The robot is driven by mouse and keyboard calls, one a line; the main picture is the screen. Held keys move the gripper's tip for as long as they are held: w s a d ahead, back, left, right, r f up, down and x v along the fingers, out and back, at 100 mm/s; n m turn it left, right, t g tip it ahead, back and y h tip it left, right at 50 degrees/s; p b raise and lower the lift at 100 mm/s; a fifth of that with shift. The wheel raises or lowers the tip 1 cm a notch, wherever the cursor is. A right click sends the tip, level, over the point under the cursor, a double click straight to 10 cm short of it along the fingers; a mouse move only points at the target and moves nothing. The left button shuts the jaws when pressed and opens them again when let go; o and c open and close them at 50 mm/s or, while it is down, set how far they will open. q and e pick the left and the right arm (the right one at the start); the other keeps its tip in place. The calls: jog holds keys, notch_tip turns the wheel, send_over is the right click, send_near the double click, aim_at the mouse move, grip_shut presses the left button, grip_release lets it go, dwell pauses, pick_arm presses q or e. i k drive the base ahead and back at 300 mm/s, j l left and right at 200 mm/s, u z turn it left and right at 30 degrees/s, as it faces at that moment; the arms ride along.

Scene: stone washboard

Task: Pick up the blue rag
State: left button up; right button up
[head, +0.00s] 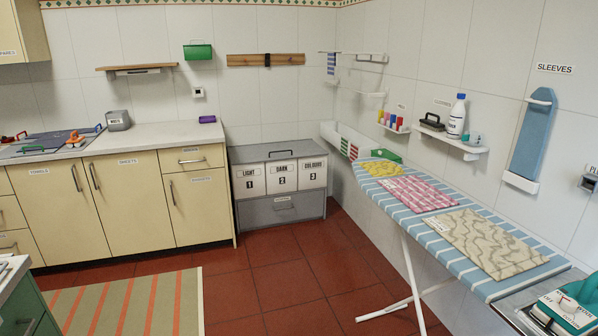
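No plain blue rag is clearly seen. Neither of my grippers is in view.
An ironing board (480,273) with folded cloths stands along the right wall, an iron (568,308) at its near end. A grey laundry sorter (284,207) stands at the back. The red tiled floor (290,280) is clear in the middle, beside a striped rug (130,305).

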aim_at(331, 55)
jog(key=i, duration=2.25)
